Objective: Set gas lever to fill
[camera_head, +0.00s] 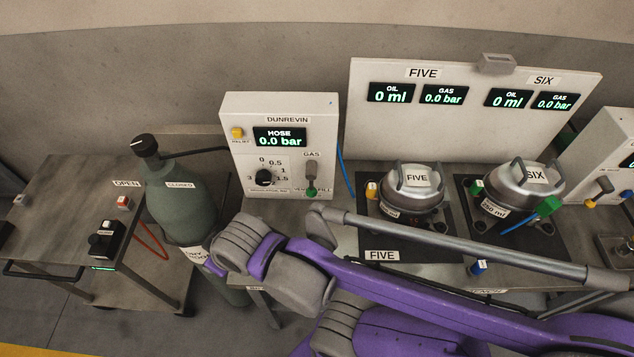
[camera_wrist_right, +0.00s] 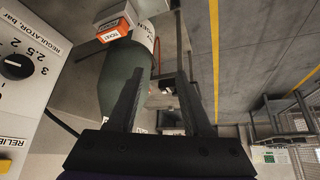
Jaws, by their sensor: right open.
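The gas lever (camera_head: 311,180) is on the front of the white DUNREVIN panel (camera_head: 230,115), under the GAS label. It has a grey plate and a green tip that hangs down; FILL shows at its lower right, and the label at its lower left is partly covered. My right arm crosses the foreground of the head view in front of the bench. My right gripper (camera_wrist_right: 162,78) is open and empty in the right wrist view, with the green gas cylinder (camera_wrist_right: 122,85) beyond its fingers. The lever is not in that view. My left gripper is not in view.
The panel also carries a regulator knob (camera_head: 264,178) and a yellow relief button (camera_head: 237,133). The gas cylinder (camera_head: 178,205) stands left of the panel. Two silver compressors, FIVE (camera_head: 416,185) and SIX (camera_head: 524,186), sit to the right. A cart (camera_head: 60,200) stands at the left.

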